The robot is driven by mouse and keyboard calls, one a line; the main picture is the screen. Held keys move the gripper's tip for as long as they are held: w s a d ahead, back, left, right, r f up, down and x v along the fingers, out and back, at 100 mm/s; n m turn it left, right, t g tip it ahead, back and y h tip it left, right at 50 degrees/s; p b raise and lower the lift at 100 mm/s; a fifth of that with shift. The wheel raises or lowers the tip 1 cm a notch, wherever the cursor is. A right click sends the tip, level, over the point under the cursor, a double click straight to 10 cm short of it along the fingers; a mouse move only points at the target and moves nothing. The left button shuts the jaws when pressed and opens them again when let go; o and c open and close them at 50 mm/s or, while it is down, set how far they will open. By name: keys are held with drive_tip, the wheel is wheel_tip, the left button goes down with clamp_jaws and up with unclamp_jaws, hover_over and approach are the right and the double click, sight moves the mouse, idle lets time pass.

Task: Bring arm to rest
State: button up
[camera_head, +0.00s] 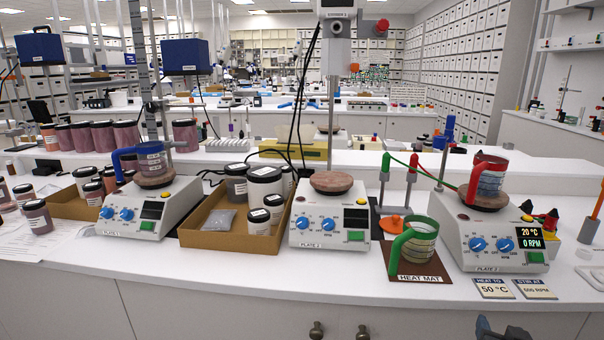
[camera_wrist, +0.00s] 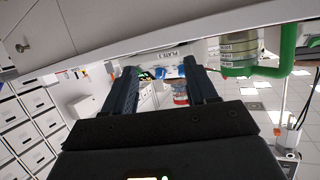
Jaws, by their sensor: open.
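My gripper (camera_head: 500,328) shows as a dark shape at the bottom edge of the head view, in front of the bench's front face and below its top. In the wrist view my gripper (camera_wrist: 160,66) has its two dark fingers spread apart, with nothing held between them. The green-handled beaker (camera_head: 420,246) stands on the brown heat mat (camera_head: 432,279); its green handle (camera_wrist: 285,70) also shows in the wrist view. The red-handled beaker (camera_head: 491,181) stands on the hot plate at right. The blue-handled beaker (camera_head: 151,162) stands on the hot plate at left. My gripper touches none of them.
Three hot plates, Plate 1 (camera_head: 148,212), Plate 2 (camera_head: 331,218) and Plate 3 (camera_head: 488,240), stand along the white bench (camera_head: 330,272). A cardboard tray (camera_head: 210,237) holds jars between two plates. Small cards (camera_head: 493,288) lie near the bench's front edge.

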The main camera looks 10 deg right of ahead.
drive_tip(key=s+a+f+n+t+y, duration=0.1)
drive_tip(key=s+a+f+n+y, duration=0.2)
drive_tip(key=s+a, duration=0.5)
drive_tip(key=s+a+f+n+t+y, duration=0.15)
drive_tip(key=s+a+n+y, duration=0.3)
drive_tip(key=s, duration=0.65)
drive_tip(key=s+a+r, duration=0.4)
drive_tip(key=s+a, duration=0.1)
drive_tip(key=s, duration=0.2)
drive_tip(key=s+a+r+t+y, duration=0.1)
drive_tip(key=s+a+r, duration=0.3)
drive_tip(key=s, duration=0.4)
drive_tip(key=shift+a+r+n, duration=0.4)
drive_tip(key=shift+r+n, duration=0.05)
drive_tip(key=shift+r, duration=0.25)
drive_tip(key=shift+y, duration=0.25)
